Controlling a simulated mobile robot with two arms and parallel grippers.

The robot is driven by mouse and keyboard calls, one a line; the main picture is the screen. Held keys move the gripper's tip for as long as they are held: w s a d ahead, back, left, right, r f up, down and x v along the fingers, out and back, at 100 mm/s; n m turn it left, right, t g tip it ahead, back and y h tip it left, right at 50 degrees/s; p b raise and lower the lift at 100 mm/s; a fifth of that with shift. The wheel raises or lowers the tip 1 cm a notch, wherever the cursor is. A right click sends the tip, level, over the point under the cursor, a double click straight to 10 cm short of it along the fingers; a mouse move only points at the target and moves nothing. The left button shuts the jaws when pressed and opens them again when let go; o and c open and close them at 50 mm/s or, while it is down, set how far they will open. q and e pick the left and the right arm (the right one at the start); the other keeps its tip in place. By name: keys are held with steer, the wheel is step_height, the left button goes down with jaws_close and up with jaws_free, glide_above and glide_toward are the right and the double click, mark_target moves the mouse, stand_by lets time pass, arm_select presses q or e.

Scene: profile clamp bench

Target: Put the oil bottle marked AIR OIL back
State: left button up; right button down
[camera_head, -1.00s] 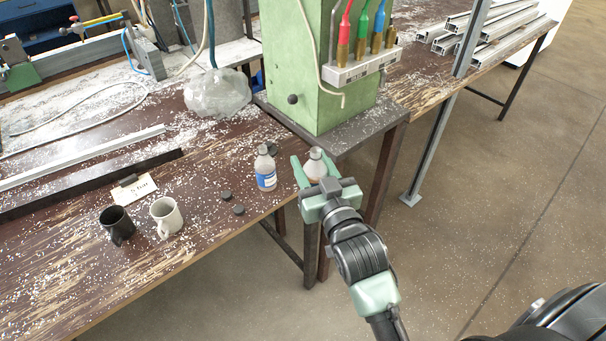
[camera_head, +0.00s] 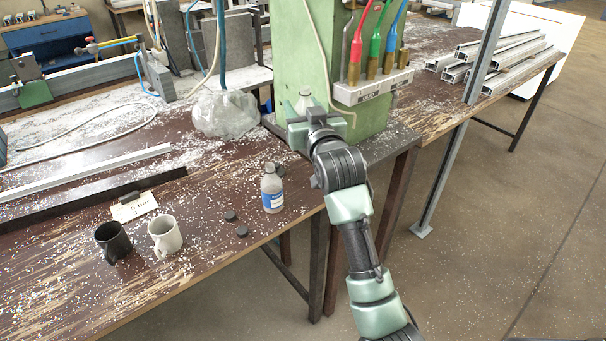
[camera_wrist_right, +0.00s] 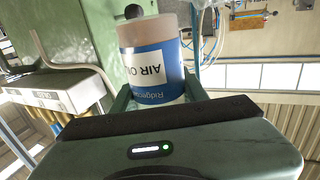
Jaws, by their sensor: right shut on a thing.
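The oil bottle (camera_wrist_right: 152,62) has a blue and white label that reads AIR OIL in the right wrist view. My right gripper (camera_head: 301,122) is shut on it. In the head view only the bottle's pale top (camera_head: 305,101) shows above the gripper, in front of the green column (camera_head: 317,50). The bottle is held above the bench level; I cannot tell whether it touches the column. A second bottle (camera_head: 272,192) with a blue label stands on the bench. My left gripper is not in view.
A holder (camera_head: 372,90) with red, green and blue-handled tools is fixed to the column. A clear plastic bag (camera_head: 225,113), black mug (camera_head: 112,242), white mug (camera_head: 165,236) and small dark caps (camera_head: 241,231) are on the bench (camera_head: 200,285). Aluminium profiles (camera_head: 500,55) lie at the back right.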

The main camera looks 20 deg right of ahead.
step_height(320, 180, down, 16)
steer(key=shift+b, duration=0.35)
steer(key=shift+f, duration=0.15)
steer(key=c, duration=0.8)
jaws_free()
steer(key=shift+o, duration=0.2)
steer(key=s, duration=1.2)
steer(key=shift+a+r, duration=0.2)
steer(key=shift+a, duration=0.05)
